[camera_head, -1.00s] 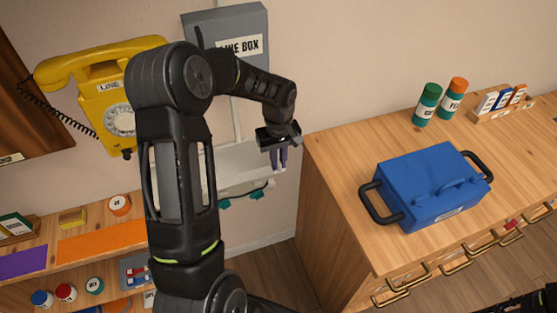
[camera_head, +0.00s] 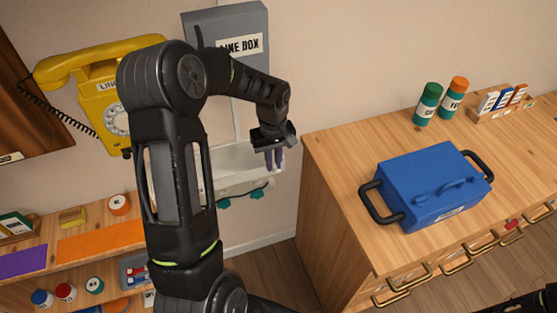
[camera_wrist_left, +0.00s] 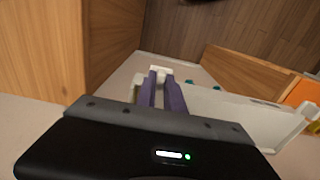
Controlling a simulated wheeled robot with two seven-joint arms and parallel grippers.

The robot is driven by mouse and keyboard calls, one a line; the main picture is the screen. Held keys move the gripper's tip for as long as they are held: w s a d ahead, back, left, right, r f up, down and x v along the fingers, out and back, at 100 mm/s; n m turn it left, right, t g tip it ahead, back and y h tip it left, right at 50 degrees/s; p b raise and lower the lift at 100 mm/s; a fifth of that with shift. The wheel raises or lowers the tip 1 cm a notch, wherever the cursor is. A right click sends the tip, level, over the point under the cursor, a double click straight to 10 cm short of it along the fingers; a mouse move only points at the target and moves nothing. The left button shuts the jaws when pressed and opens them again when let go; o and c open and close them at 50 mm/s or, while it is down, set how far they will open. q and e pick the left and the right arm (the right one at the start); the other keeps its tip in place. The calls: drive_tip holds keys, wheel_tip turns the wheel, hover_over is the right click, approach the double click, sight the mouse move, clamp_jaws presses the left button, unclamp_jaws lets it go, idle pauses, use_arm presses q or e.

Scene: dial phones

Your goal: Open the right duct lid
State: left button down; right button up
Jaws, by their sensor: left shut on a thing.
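A white duct (camera_head: 235,185) runs along the wall below the grey line box, partly hidden behind my left arm. Its pale lid (camera_wrist_left: 245,108) shows as a long panel right of the fingers in the left wrist view. My left gripper (camera_head: 274,165) points down at the right end of the duct. Its purple fingers (camera_wrist_left: 160,78) are close together on a small white part of the lid at their tips. The exact contact is hard to see. A dark part of my right arm shows at the bottom right corner of the head view; its fingers cannot be made out.
A wooden cabinet (camera_head: 325,200) stands close right of the left gripper, with a blue toolbox (camera_head: 430,185) on top. A yellow dial phone (camera_head: 105,85) and the line box (camera_head: 240,45) hang on the wall. Shelves with small jars are at lower left. Teal parts (camera_head: 225,203) show under the duct.

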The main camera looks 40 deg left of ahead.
use_arm(q)
drive_tip(key=s+a, duration=0.3)
drive_tip(key=s, duration=0.1)
drive_tip(key=s+a+b, duration=0.1)
drive_tip(key=s+a, duration=0.2)
drive_tip(key=s, duration=0.2)
drive_tip(key=s+a, duration=0.3)
drive_tip(key=s, duration=0.1)
drive_tip(key=shift+s+a, duration=0.2)
drive_tip(key=shift+s, duration=0.1)
drive_tip(key=c, duration=1.4)
unclamp_jaws()
drive_tip(key=shift+c, duration=0.2)
drive_tip(key=shift+r, duration=0.15)
wheel_tip(320, 180, up, 8)
drive_tip(key=b, duration=0.1)
hover_over(216, 177)
drive_tip(key=s+d, duration=0.2)
drive_tip(key=shift+w+d+f, duration=0.15)
drive_tip(key=shift+f, duration=0.05)
drive_tip(key=shift+f, duration=0.1)
